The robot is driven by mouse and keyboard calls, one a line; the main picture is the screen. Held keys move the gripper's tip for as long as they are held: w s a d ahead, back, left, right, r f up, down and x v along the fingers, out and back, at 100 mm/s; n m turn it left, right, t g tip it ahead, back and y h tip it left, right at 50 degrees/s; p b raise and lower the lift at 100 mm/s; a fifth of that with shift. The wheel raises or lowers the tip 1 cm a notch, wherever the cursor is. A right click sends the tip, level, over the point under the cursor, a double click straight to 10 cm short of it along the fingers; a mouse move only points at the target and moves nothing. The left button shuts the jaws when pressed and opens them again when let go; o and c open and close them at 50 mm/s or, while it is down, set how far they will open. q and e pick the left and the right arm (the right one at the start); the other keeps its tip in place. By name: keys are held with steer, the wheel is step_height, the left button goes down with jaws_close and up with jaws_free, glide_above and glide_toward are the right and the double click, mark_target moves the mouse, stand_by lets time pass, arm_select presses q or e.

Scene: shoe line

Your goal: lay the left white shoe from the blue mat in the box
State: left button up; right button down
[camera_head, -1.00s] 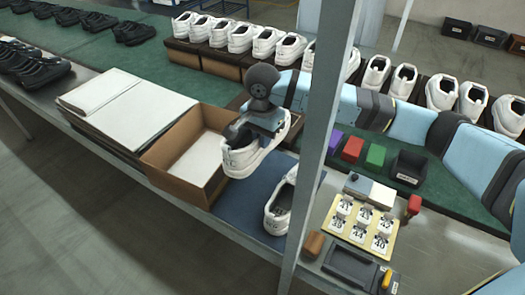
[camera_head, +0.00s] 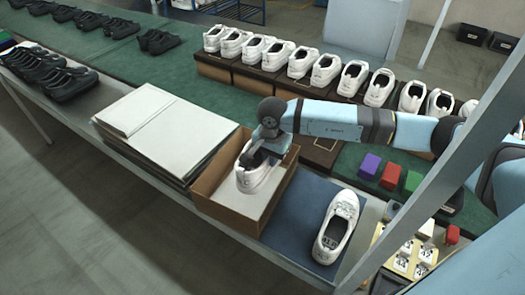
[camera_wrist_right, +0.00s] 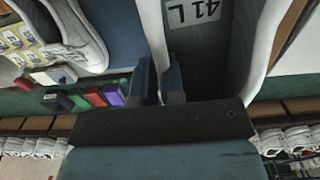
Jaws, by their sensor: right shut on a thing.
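My right gripper (camera_head: 262,150) is shut on the left white shoe (camera_head: 252,180), holding it at its opening. The shoe is within the outline of the open brown box (camera_head: 222,213), toward its back, heel facing the camera. I cannot tell whether its sole touches the box floor. In the right wrist view the fingers (camera_wrist_right: 158,80) pinch the shoe's side wall, and the insole (camera_wrist_right: 205,45) reads "41 L". The other white shoe (camera_head: 335,228) lies on the blue mat (camera_head: 285,225), right of the box. My left gripper is not in view.
A white box lid (camera_head: 165,130) lies on a stack left of the box. White shoes (camera_head: 300,62) line the back on brown boxes. Black shoes (camera_head: 68,82) stand far left. Purple (camera_head: 369,165), red and green blocks sit at right. The mat's left part is clear.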

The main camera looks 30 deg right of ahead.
mark_target(271, 171)
steer(key=shift+f, duration=0.5)
steer(key=shift+s+f+b, duration=0.1)
steer(key=shift+f+b, duration=0.2)
steer(key=shift+b, duration=0.05)
step_height(271, 171, down, 2)
steer(key=shift+f+b, duration=0.2)
steer(key=shift+b, duration=0.25)
step_height(271, 171, down, 2)
steer(key=shift+b, duration=0.75)
step_height(271, 171, down, 10)
steer(key=b, duration=0.8)
